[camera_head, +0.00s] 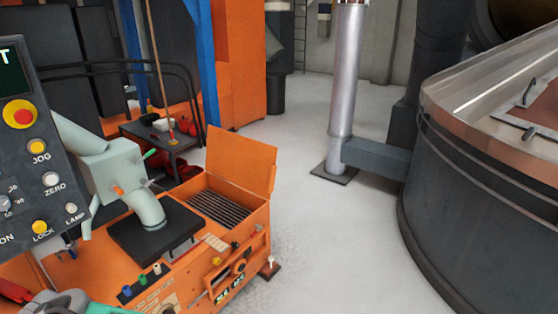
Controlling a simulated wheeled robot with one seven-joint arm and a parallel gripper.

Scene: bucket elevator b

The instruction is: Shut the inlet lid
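The inlet lid (241,160) is a flat orange panel. It stands open, nearly upright and tilted back, at the rear edge of the orange machine housing. In front of it the inlet (219,206) lies uncovered, a rectangular opening with dark parallel grate bars. No object shows on the bars. I cannot make out my gripper in this view.
A pale grey-green elbow pipe (146,205) stands on a black plate (157,232) left of the inlet. A control panel (38,150) fills the near left. A metal column (345,80) and large dark vat (470,210) stand right. Grey floor (330,245) between is clear.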

